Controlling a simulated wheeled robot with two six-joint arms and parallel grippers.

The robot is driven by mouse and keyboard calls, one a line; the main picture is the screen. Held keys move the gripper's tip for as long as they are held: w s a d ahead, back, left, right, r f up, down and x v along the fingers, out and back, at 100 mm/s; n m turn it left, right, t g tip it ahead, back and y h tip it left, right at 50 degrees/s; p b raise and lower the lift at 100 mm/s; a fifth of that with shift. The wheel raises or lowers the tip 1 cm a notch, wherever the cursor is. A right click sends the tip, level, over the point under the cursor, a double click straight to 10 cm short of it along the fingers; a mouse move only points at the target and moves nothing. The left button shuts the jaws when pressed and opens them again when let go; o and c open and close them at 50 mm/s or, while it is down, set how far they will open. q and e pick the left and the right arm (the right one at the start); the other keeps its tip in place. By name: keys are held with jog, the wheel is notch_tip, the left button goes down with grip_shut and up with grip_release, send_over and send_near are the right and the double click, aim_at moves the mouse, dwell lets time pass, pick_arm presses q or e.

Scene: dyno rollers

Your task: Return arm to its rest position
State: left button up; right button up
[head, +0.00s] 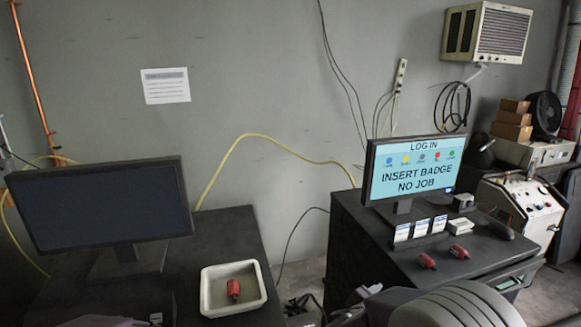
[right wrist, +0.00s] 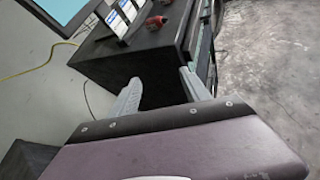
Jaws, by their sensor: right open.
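My right gripper (right wrist: 160,76) is open in the right wrist view, with both fingers apart and nothing between them. It is in front of the dark bench (right wrist: 120,62), clear of the red parts on top. In the head view my right arm (head: 450,307) comes in at the bottom right, and its gripper shows only partly at the lower edge. A sliver of what looks like my left gripper (head: 97,322) shows at the bottom left edge; its fingers cannot be made out.
A white tray (head: 211,307) with a red part (head: 233,289) sits on the left desk. A dark monitor (head: 100,205) stands at left.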

jog(key=s+d+f+m+g+b, duration=0.1)
jog(key=s+d+f+m+g, duration=0.25)
jog(key=s+m, duration=0.2)
jog(key=s+d+f+m+g+b, duration=0.1)
jog(key=s+d+f+m+g, duration=0.25)
jog(key=s, duration=0.35)
jog(key=s+a+f+m+g+y, duration=0.2)
jog(key=s+f+m+y, duration=0.1)
jog(key=s+f+m, duration=0.15)
pick_arm(q)
notch_tip(320, 180, down, 4)
jog(key=shift+s+a+r+b, duration=0.15)
jog(key=shift+b, duration=0.2)
pick_arm(e)
jog(key=s+a+f+m+y, duration=0.2)
jog(key=a+m+y, duration=0.3)
jog(key=a+m, duration=0.6)
jog(key=shift+f+t+y, duration=0.3)
jog(key=shift+y, duration=0.1)
